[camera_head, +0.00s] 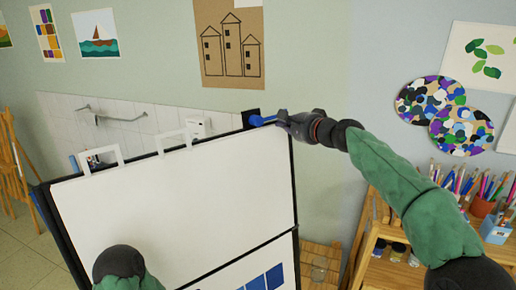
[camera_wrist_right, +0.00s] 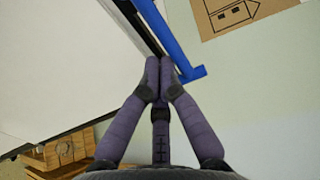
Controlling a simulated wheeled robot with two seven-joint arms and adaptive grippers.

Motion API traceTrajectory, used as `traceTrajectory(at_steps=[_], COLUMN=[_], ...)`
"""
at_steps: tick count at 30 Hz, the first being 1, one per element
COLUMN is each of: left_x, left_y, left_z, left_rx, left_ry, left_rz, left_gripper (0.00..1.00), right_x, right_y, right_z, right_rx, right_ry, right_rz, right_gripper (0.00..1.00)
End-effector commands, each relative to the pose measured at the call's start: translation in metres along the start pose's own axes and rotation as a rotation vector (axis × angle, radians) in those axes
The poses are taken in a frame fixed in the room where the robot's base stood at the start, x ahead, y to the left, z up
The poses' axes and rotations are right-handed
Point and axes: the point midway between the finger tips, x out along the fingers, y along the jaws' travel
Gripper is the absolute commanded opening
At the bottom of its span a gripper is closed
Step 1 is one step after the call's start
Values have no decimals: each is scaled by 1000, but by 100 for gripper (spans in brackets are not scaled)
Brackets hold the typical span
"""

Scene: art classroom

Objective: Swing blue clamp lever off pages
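The blue clamp lever (camera_head: 261,120) sits at the top right corner of the flip chart, by a dark clamp block (camera_head: 252,115). In the right wrist view the lever (camera_wrist_right: 172,35) is a long blue bar with a short bent end. My right gripper (camera_head: 284,121) is at the lever's right end. In the wrist view its fingertips (camera_wrist_right: 160,72) are together, right beside the bar; whether they touch it is unclear. The white pages (camera_head: 180,190) hang on the board below. My left arm (camera_head: 120,265) shows at the bottom; its gripper is not visible.
Two white hoops (camera_head: 101,161) rise from the board's top edge. A shelf with a pencil pot (camera_head: 482,206) and jars stands at right, below my right forearm. A wooden easel (camera_head: 12,165) stands at far left.

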Motion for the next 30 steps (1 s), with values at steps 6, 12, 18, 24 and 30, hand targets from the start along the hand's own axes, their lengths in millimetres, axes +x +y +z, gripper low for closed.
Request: traceTrajectory(at_steps=[6,12,18,24,30], left_x=[-8,-8,-5,1,5], left_y=[3,3,2,0,-2], left_z=[0,0,0,0,0], left_rx=[0,0,0,0,0], left_ry=[0,0,0,0,0], left_rz=[0,0,0,0,0], left_gripper=[40,40,40,40,40], right_x=[-2,-4,-11,-26,-39], right_y=[-16,-19,-21,-21,-20], right_z=[-2,-3,-3,-3,-3], right_rx=[-1,-2,-2,-3,-3], right_ry=[5,8,9,9,9], right_rz=[-14,-21,-26,-27,-25], right_gripper=[0,0,0,0,0])
